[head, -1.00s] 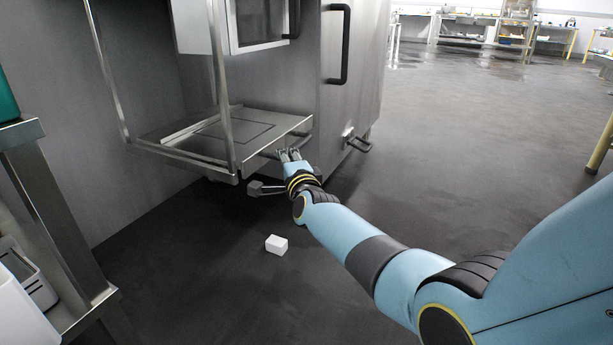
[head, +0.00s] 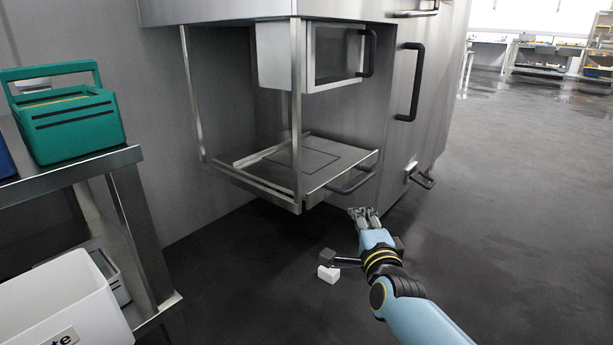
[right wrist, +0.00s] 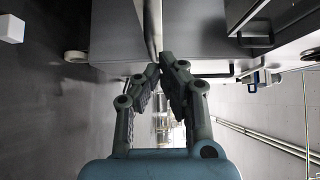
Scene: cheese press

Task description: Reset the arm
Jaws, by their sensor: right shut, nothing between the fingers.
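My right arm is light blue and comes in from the lower right of the head view. Its gripper (head: 363,214) is in front of and below the steel press's platform (head: 262,185), apart from the platform's curved front handle (head: 352,184). In the right wrist view the gripper's two dark fingers (right wrist: 165,65) meet at their tips, with nothing between them. The steel press cabinet (right wrist: 115,40) lies beyond them. My left gripper is not in view.
At left stands a steel shelf (head: 140,215) with a green crate (head: 75,125) on top and a white bin (head: 60,310) below. A black door handle (head: 409,82) juts out. Floor at right is clear.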

